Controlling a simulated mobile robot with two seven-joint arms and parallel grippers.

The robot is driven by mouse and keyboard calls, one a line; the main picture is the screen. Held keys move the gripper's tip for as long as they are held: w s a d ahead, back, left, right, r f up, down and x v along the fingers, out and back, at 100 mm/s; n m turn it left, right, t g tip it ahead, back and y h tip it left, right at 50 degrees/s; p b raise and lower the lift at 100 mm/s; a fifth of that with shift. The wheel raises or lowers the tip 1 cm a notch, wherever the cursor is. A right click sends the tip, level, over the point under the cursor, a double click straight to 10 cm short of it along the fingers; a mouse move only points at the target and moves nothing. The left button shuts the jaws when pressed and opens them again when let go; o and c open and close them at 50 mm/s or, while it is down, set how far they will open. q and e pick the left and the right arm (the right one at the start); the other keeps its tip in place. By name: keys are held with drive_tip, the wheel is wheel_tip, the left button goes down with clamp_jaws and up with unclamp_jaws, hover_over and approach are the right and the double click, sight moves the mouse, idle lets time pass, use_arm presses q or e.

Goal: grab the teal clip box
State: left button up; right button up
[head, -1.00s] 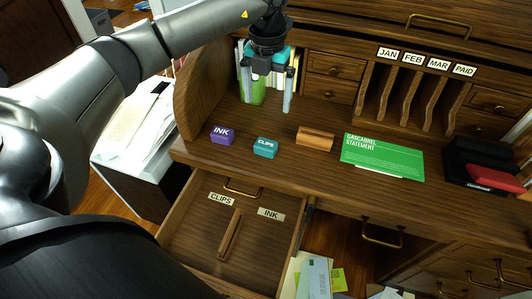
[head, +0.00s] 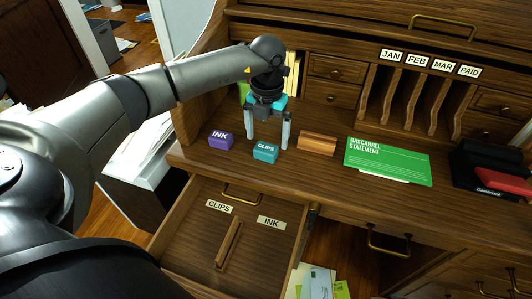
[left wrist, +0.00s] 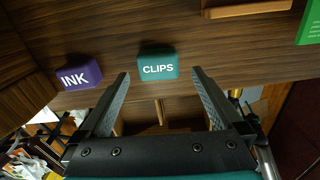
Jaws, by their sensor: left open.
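The teal clip box (head: 265,152), labelled CLIPS, sits on the desk top near its front edge. It also shows in the left wrist view (left wrist: 158,68), ahead of and roughly between the two fingers. My left gripper (head: 267,144) is open and empty, pointing down above the desk by the teal box. In the left wrist view the fingertips (left wrist: 159,74) lie on either side of the box's line, with the box apart from them. My right gripper does not show.
A purple INK box (head: 220,141) stands left of the clip box, and a wooden block (head: 317,143) stands to its right. A green Gascabrel statement card (head: 388,160) lies farther right. Below, an open drawer (head: 186,243) has CLIPS and INK labels and a divider.

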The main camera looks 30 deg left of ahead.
sight(266, 147)
use_arm(q)
wheel_tip(266, 147, down, 4)
drive_tip(key=shift+a+r+b, duration=0.1)
drive_tip(key=shift+a+b, duration=0.05)
drive_tip(key=shift+b, duration=0.55)
drive_tip(key=shift+f, duration=0.6)
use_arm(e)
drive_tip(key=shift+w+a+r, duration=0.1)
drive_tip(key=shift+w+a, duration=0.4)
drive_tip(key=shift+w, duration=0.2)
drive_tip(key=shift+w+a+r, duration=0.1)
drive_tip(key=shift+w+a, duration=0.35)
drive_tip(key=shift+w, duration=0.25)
use_arm(q)
drive_tip(key=shift+c, duration=0.2)
drive_tip(key=c, duration=1.3)
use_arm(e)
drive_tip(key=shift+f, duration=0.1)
use_arm(q)
drive_tip(key=shift+r, duration=0.1)
